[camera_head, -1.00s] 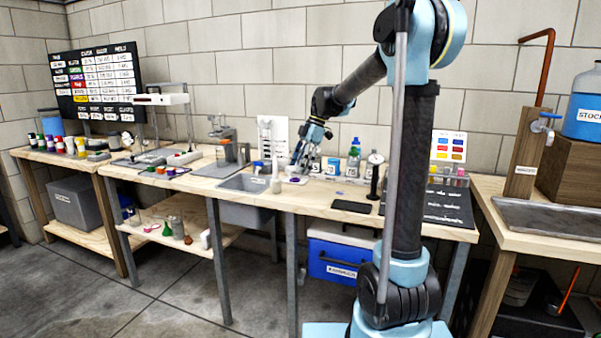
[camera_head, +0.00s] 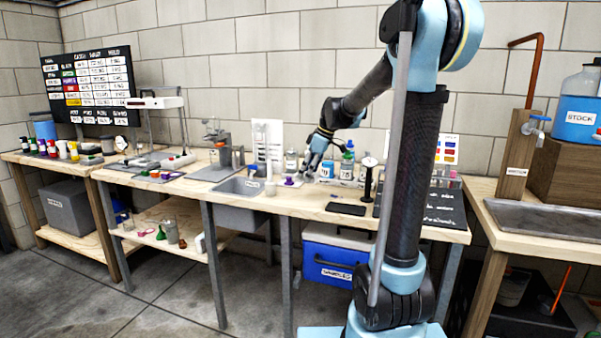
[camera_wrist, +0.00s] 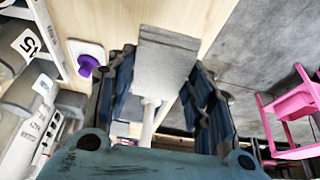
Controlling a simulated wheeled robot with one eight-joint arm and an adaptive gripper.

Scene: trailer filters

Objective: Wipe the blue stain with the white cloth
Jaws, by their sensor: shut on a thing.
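My gripper (camera_head: 309,172) is over the middle bench, right of the sink. In the wrist view its two fingers (camera_wrist: 163,88) are shut on a pale, flat, boxy piece that looks like the white cloth (camera_wrist: 165,65). In the head view the held piece is too small to make out. A small bluish mark that may be the blue stain (camera_head: 334,195) is on the bench top, to the right of and nearer than my gripper. I cannot make out a stain in the wrist view.
A purple knob on a white base (camera_head: 289,182) stands just left of my gripper; it also shows in the wrist view (camera_wrist: 86,62). Labelled bottles (camera_head: 346,168) line the back. A dark flat pad (camera_head: 346,209) and a black stand (camera_head: 368,184) are to the right. The sink (camera_head: 240,187) is left.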

